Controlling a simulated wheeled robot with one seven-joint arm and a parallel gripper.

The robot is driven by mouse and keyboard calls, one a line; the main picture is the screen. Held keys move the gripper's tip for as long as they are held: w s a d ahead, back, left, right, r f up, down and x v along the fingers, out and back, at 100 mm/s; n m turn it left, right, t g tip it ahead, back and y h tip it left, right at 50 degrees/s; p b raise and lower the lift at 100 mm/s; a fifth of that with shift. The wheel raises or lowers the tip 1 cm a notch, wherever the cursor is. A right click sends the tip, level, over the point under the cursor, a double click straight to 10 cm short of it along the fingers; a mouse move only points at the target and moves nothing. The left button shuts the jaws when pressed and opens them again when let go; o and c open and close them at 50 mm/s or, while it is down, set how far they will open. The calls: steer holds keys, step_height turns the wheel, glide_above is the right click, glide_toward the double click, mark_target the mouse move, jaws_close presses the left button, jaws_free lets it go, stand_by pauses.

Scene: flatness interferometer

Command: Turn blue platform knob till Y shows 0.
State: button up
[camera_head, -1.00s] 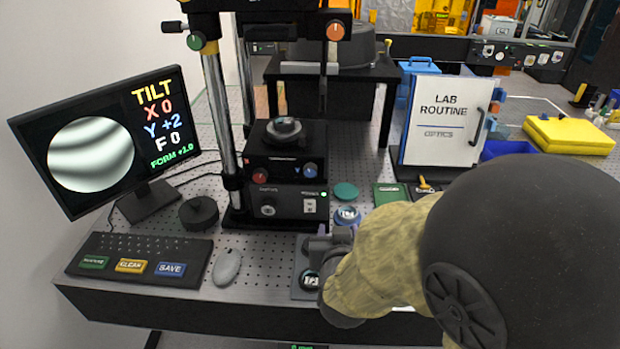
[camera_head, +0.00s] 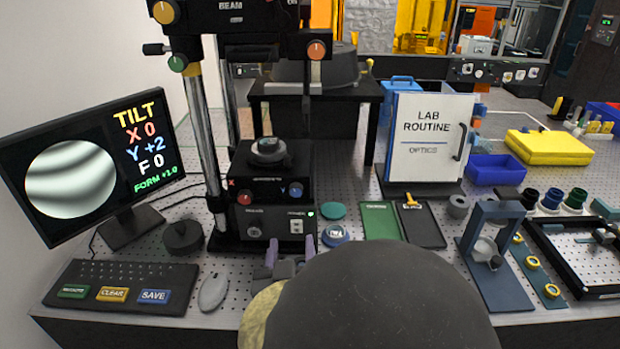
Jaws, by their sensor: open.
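The blue platform knob (camera_head: 296,189) is on the right of the front of the black platform block (camera_head: 270,172), under the column. A red knob (camera_head: 244,197) is on the left of the same block. My gripper (camera_head: 291,249) is open, with two purplish fingers pointing away from me. It is in front of and below the blue knob in the picture, apart from it. My arm hides the gripper's rear.
A lower control box (camera_head: 270,223) with a switch sits below the platform. A round blue-rimmed piece (camera_head: 334,235) and a teal disc (camera_head: 333,210) lie right of my gripper. The mouse (camera_head: 214,290) and keyboard (camera_head: 121,285) are left. A lab routine binder (camera_head: 427,140) stands at right.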

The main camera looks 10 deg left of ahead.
steer(key=w+p, duration=0.1)
steer(key=p, duration=0.5)
glide_toward(295, 192)
steer(key=x, duration=0.9)
steer(key=shift+w+r, duration=0.1)
steer(key=shift+w, duration=0.2)
steer(key=c, duration=1)
steer(key=shift+o, duration=0.2)
steer(key=shift+n+p, duration=0.45)
steer(key=shift+n, duration=1.95)
steer(key=o, duration=1)
steer(key=shift+s, duration=0.1)
steer(key=shift+c, duration=0.2)
